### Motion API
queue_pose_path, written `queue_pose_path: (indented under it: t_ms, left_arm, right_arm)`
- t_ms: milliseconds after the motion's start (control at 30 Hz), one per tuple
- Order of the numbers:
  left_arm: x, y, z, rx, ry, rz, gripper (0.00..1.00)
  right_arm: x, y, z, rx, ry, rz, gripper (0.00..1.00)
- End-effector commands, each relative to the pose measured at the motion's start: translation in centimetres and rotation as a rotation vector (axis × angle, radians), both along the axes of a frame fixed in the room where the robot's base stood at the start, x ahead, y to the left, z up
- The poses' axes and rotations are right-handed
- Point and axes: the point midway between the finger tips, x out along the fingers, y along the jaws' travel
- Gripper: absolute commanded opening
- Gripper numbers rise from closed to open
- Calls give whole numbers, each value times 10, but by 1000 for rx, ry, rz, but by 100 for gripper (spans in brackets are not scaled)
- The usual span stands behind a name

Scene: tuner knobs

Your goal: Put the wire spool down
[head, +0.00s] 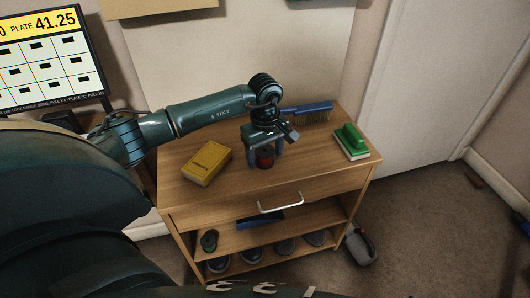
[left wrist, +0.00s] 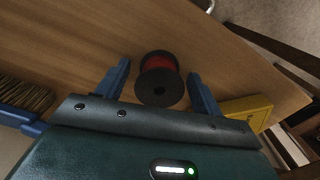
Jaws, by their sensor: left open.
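The wire spool (head: 264,160) has black flanges and red wire, and it stands on the wooden cabinet top (head: 320,158). In the left wrist view the spool (left wrist: 159,78) sits between the two blue fingers, with a gap on each side. My left gripper (head: 265,155) is over the spool with its fingers down on either side of it. In the left wrist view the left gripper (left wrist: 160,88) is open and not closed on the spool. My right gripper does not show in either view.
A yellow box (head: 207,163) lies left of the spool. A green-handled block brush (head: 351,141) is at the right, and a blue-handled brush (head: 308,109) lies at the back. The cabinet has a drawer handle (head: 280,203) and shoes on its lower shelves. The top's front edge is clear.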

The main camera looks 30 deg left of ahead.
Motion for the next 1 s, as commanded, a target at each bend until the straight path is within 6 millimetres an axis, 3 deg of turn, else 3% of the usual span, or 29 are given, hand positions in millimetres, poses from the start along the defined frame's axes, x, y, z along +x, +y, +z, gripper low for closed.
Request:
queue_pose_path:
  t_ms: [267, 700, 1000]
  left_arm:
    - [0, 0, 7, 0, -1, 0, 67]
    - [1, 0, 93, 1, -4, 0, 67]
    - [0, 0, 122, 1, 0, 1, 67]
  right_arm:
    - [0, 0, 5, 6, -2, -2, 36]
    - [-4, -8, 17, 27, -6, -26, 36]
    - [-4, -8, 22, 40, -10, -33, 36]
